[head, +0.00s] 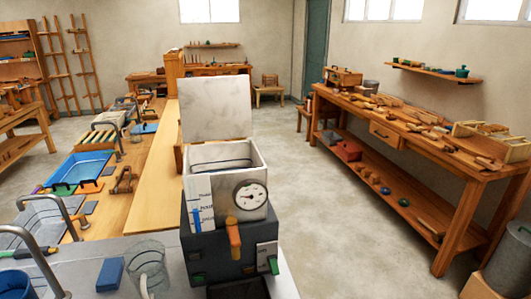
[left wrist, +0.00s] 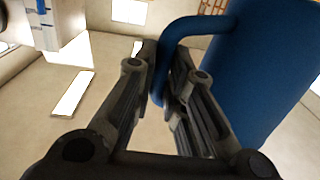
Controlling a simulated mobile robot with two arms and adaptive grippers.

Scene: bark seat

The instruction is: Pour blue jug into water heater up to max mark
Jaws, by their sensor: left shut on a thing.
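The water heater (head: 225,190) is a white box with its lid raised, a round dial and a strip of level marks with blue on its front left. It sits on a dark base with an orange lever. In the left wrist view my left gripper (left wrist: 165,85) is shut on the handle of the blue jug (left wrist: 265,60). The jug's body is partly cut off by the frame. A marked white box corner (left wrist: 45,12), apparently the heater, is at top left there, apart from the jug. A blue round thing (head: 12,285) at the head view's lower left may be the jug. My right gripper is not in view.
A clear glass vessel (head: 148,265) and a blue block (head: 110,274) stand left of the heater's base. A blue tray (head: 80,168) lies on the bench further left. A long workbench (head: 420,130) with tools stands right; the floor between is clear.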

